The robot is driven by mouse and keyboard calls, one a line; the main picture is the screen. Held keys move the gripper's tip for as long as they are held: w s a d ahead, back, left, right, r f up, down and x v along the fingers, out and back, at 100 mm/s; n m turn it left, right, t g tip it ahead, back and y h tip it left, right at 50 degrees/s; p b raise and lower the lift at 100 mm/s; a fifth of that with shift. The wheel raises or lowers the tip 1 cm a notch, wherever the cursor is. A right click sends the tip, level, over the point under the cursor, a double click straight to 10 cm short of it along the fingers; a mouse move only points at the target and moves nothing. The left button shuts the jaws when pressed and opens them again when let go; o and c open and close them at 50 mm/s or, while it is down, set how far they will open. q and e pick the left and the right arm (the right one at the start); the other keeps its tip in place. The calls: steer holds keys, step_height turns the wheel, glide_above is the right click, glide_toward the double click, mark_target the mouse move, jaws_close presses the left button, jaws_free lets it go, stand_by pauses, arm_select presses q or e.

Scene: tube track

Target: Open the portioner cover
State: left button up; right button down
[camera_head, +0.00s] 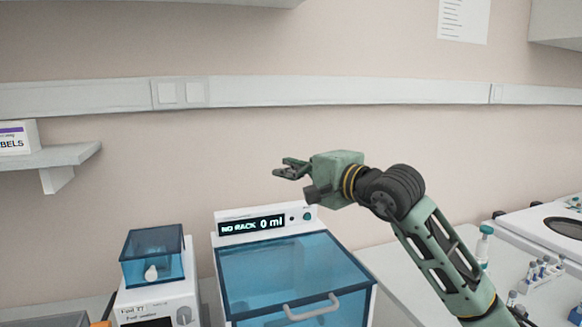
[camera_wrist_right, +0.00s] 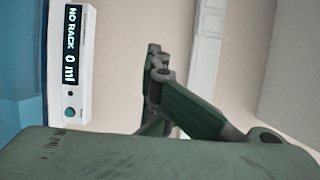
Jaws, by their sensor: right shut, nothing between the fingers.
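The portioner (camera_head: 220,240) stands on the bench at the lower middle of the head view. Its blue see-through cover (camera_head: 285,268) is down over the body, with a grey bar handle (camera_head: 312,308) at the front edge. The display (camera_head: 252,225) reads "NO RACK 0 ml", and it also shows in the right wrist view (camera_wrist_right: 72,45). My right gripper (camera_head: 280,169) is shut and empty, in the air above the display and apart from the cover and handle. Its fingers also show in the wrist view (camera_wrist_right: 156,70). My left gripper is not in view.
A balance (camera_head: 160,306) with a blue see-through box (camera_head: 152,258) stands left of the portioner. A bottle (camera_head: 483,248) and racks of small tubes (camera_head: 543,270) are at the right, near a white device (camera_head: 550,222). A shelf (camera_head: 60,157) juts out at left.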

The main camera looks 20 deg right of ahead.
steer(key=c, duration=2.5)
jaws_free()
steer(key=o, duration=0.3)
steer(key=shift+o, duration=0.2)
steer(key=shift+s+d, duration=0.1)
steer(key=v, duration=1.1)
steer(key=shift+s+d, duration=0.2)
steer(key=shift+s, duration=0.2)
steer(key=shift+o, duration=0.3)
steer(key=shift+f, duration=0.1)
